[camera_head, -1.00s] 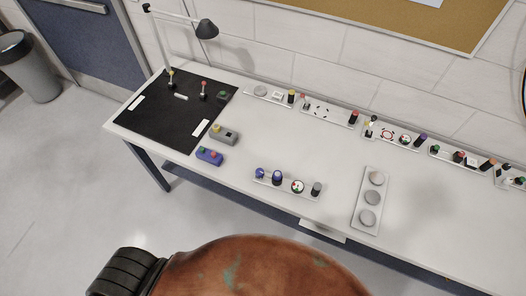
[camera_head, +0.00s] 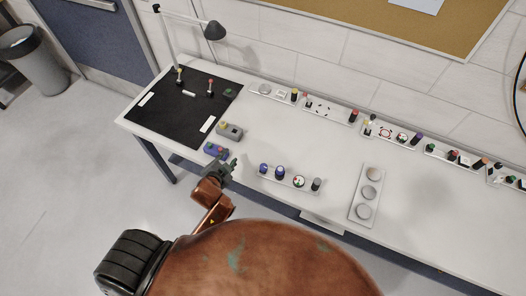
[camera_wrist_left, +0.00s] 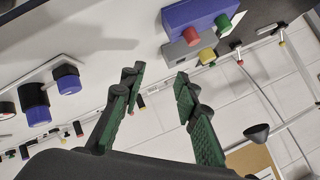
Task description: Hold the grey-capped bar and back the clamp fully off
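My left gripper (camera_head: 229,164) is over the table's front edge, just in front of the purple button box (camera_head: 215,150). In the left wrist view the two green fingers (camera_wrist_left: 157,80) are spread apart with nothing between them. A short grey cylinder (camera_head: 316,184) stands at the right end of the front plate (camera_head: 268,178); I cannot tell whether it is the grey-capped bar. Small posts with a yellow top (camera_head: 180,76) and a red top (camera_head: 210,87) stand on the black mat (camera_head: 170,118). No clamp can be made out at this size. My right gripper is not in view.
A grey box with a yellow button (camera_head: 229,131) stands behind the purple one. A lamp (camera_head: 214,30) rises at the back left. A plate with three grey discs (camera_head: 354,213) lies at right, and several fixture plates line the wall. The table's middle is clear.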

